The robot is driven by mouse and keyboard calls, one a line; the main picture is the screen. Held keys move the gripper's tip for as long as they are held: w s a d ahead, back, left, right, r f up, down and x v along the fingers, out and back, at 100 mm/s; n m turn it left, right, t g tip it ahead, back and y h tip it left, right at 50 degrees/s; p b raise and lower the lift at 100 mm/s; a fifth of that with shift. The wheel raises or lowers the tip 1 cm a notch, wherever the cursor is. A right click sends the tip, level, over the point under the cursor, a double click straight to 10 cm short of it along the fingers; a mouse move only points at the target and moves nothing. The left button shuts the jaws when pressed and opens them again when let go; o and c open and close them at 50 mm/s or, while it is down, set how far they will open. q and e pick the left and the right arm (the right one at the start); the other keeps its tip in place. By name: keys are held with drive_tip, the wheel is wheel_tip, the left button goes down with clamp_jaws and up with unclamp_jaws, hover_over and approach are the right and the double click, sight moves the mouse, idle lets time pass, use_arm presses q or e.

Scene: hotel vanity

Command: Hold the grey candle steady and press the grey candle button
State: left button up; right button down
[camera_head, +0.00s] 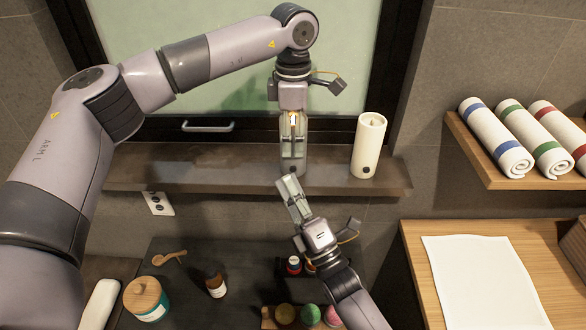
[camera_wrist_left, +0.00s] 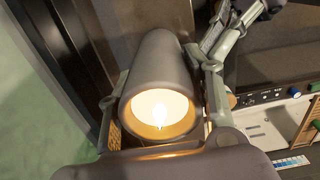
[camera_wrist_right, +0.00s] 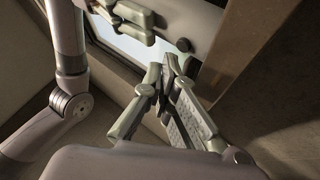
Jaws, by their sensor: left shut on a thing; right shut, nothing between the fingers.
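The grey candle (camera_head: 291,167) stands upright on the wooden shelf, mostly hidden by my left gripper (camera_head: 292,155) in the head view. In the left wrist view, the grey candle (camera_wrist_left: 154,62) sits between both fingers and its top glows with a flame. My left gripper is shut around it. In the right wrist view, a dark round button (camera_wrist_right: 183,45) shows near the candle's lower end. My right gripper (camera_head: 287,182) is shut and empty, its fingertips just below and in front of the candle's base. In the right wrist view the fingertips (camera_wrist_right: 166,68) appear apart from the button.
A cream candle (camera_head: 368,148) with a dark button stands to the right on the same shelf (camera_head: 220,170). Rolled towels (camera_head: 495,138) lie on a right-hand shelf. Below are a jar (camera_head: 146,300), a brown bottle (camera_head: 215,286) and colored balls (camera_head: 310,315). The shelf's left part is clear.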

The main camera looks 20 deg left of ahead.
drive_tip(key=shift+s, duration=0.1)
drive_tip(key=s, duration=0.2)
drive_tip(key=s+d, duration=0.1)
drive_tip(key=s, duration=0.1)
drive_tip(key=shift+s+d, duration=0.2)
drive_tip(key=shift+s, duration=0.1)
use_arm(q)
drive_tip(key=o, duration=1.4)
drive_tip(key=shift+r, duration=0.1)
wheel_tip(320, 180, up, 12)
drive_tip(key=shift+f, duration=0.1)
